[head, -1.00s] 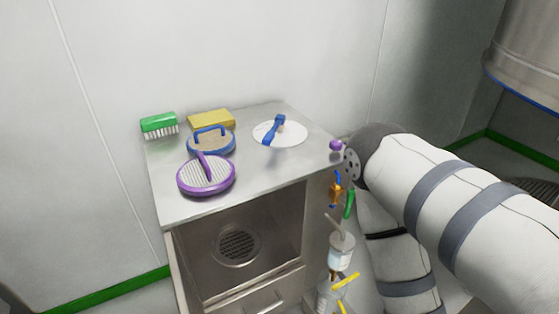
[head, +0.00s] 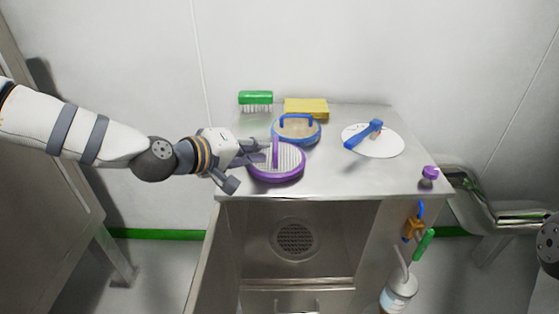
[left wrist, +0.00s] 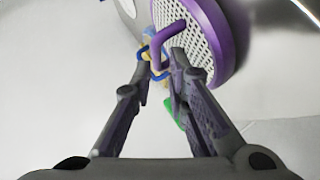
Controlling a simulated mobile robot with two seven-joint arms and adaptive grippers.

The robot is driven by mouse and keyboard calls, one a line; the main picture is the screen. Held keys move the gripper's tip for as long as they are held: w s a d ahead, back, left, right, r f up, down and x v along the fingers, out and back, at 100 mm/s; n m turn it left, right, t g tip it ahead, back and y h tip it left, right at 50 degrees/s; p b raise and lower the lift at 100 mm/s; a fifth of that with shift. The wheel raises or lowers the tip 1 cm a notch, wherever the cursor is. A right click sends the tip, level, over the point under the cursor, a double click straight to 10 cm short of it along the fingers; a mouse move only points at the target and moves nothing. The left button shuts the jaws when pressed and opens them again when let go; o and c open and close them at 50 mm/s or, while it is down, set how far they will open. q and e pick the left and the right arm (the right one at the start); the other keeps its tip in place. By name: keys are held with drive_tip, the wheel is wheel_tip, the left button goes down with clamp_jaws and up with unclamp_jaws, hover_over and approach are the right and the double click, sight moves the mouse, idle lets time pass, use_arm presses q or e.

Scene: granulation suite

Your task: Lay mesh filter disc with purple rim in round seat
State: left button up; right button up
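The mesh filter disc with purple rim (head: 297,172) lies flat near the front left of the steel cabinet top, its purple bar handle standing up across it. It also shows large in the left wrist view (left wrist: 221,58). My left gripper (head: 250,170) is at the disc's left side with its fingers apart. In the left wrist view its fingertips (left wrist: 160,65) are spread close to the handle, not visibly closed on it. A round perforated seat-like area (head: 295,239) shows inside the open cabinet below. My right gripper is out of view.
Behind the disc are a blue-rimmed disc (head: 300,136), a green brush (head: 256,98) and a yellow sponge (head: 306,107). A white disc with blue handle (head: 385,145) lies to the right. A purple knob (head: 429,172) is at the right corner. Bottle and tools hang on the cabinet's right side.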

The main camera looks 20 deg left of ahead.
sight(274, 145)
use_arm(q)
drive_tip(key=x, duration=0.4)
drive_tip(key=shift+w+d+f+b, duration=0.15)
drive_tip(key=shift+w+b, duration=0.15)
drive_tip(key=shift+b, duration=0.1)
drive_tip(key=shift+w+d, duration=0.1)
drive_tip(key=shift+w, duration=0.1)
clamp_jaws()
